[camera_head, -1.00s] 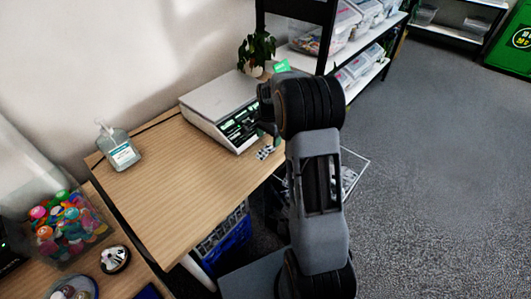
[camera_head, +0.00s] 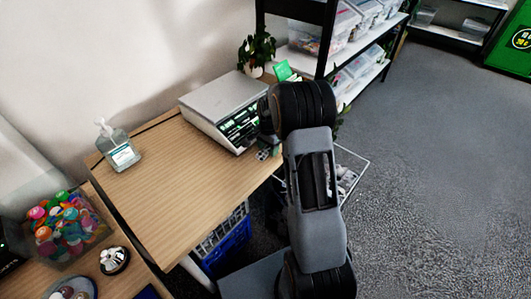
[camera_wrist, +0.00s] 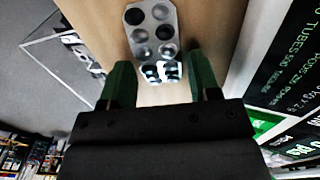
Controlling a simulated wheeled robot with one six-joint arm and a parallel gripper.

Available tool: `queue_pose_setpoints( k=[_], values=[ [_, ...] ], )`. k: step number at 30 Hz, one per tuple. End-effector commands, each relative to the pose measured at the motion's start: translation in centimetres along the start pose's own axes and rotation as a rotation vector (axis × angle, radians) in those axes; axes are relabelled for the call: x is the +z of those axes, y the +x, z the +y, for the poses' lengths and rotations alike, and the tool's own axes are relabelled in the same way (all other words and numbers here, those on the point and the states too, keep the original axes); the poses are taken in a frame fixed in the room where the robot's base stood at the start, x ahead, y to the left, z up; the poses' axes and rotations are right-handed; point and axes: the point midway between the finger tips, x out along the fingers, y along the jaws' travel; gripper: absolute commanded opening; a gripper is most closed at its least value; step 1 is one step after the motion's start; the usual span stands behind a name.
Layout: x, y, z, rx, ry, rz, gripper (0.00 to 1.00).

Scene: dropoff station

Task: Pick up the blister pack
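The blister pack (camera_wrist: 153,35) is a silver strip with round dark and light pockets. It lies on the wooden table in the wrist view, with its near end between or just beyond my fingertips. In the head view a small part of the blister pack (camera_head: 263,154) shows by the table's right edge, below the scale. My gripper (camera_wrist: 158,72) has two green fingers spread apart on either side of the pack's near end. It looks open, with a gap beside each finger. My arm hides much of this spot in the head view.
A white scale (camera_head: 222,98) stands just left of my gripper, close to it. A sanitizer bottle (camera_head: 118,147) stands at the table's back left. A plant (camera_head: 256,52) is behind the scale. A wire basket (camera_head: 352,170) is right of the table. The table's (camera_head: 185,195) middle is clear.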

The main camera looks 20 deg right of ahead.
Motion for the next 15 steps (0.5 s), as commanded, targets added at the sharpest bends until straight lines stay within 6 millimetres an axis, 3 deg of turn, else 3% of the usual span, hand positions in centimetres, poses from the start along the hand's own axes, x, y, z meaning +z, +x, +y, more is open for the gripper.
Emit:
queue_pose_setpoints(
  k=[11, 15],
  values=[
    [0.00, -0.02, 0.00, 0.000, 0.000, 0.000, 0.20],
    [0.00, -0.02, 0.00, 0.000, 0.000, 0.000, 0.17]
  ],
)
